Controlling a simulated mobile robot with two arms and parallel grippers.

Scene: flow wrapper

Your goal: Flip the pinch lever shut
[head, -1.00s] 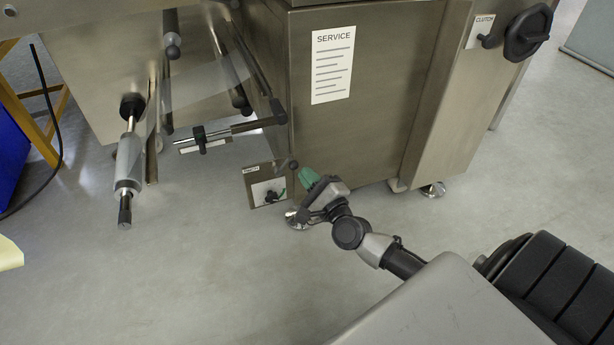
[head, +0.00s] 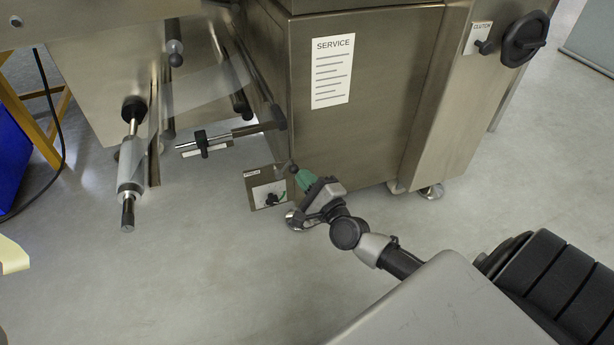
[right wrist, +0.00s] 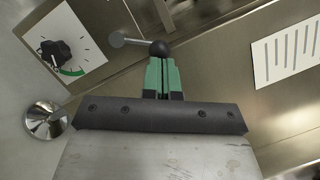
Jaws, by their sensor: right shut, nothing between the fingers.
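The pinch lever shows in the right wrist view as a short metal rod with a black ball knob (right wrist: 159,48); the knob also shows small in the head view (head: 293,169). My right gripper (head: 301,177) has green fingers, shut with nothing between them. In the right wrist view its fingertips (right wrist: 161,63) are right at the knob and partly overlap it; I cannot tell whether they touch. The lever's pivot end is hard to make out. My left gripper is not in view.
A small panel with a white dial plate and black knob (head: 270,198) is left of the gripper. The cabinet's side (head: 375,120) rises behind it, with a levelling foot (right wrist: 45,121) below. Rollers (head: 130,165) stick out at left. Open floor (head: 230,270) lies in front.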

